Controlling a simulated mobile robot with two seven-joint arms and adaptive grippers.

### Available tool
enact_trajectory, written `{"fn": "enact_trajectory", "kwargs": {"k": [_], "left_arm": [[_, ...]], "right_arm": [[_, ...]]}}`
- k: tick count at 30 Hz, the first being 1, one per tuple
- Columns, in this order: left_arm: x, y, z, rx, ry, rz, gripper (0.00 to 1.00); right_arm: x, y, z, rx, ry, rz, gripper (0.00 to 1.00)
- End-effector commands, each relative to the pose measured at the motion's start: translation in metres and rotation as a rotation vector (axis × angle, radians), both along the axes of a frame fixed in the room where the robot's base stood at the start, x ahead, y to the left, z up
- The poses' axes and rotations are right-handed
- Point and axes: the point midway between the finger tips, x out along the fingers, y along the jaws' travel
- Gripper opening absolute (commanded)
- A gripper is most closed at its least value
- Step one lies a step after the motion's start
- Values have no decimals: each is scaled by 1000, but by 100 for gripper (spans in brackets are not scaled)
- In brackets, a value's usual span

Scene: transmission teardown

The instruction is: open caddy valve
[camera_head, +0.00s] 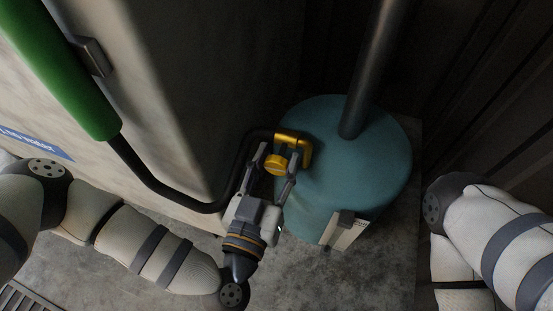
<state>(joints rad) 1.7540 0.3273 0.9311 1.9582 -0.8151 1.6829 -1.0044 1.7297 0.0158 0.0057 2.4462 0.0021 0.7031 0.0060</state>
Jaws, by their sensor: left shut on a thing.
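The caddy is a blue-green rounded tank (370,160) standing on the floor at centre right. A yellow valve (277,164) with a round knob and a bent yellow pipe sits at its upper left side. My left gripper (276,168) reaches up from below and is shut on the yellow valve knob, one finger on each side. My right arm shows at the right edge, but its gripper is out of view.
A black hose (165,192) runs from a green cylinder (62,70) to the valve. A dark vertical pipe (370,65) rises from the tank top. A large pale cabinet (170,90) stands left of the tank. A small pale box (345,230) is on the tank's lower side.

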Motion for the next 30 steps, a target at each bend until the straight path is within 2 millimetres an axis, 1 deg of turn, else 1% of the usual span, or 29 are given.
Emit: {"fn": "enact_trajectory", "kwargs": {"k": [1,12,30], "left_arm": [[0,0,3,-28,7,0,9],[1,2,2,-357,115,1,9],[1,4,-3,-899,294,0,9]], "right_arm": [[1,0,4,0,-6,0,40],[5,-1,17,-2,-26,-1,40],[7,-2,23,-4,-35,-2,40]]}}
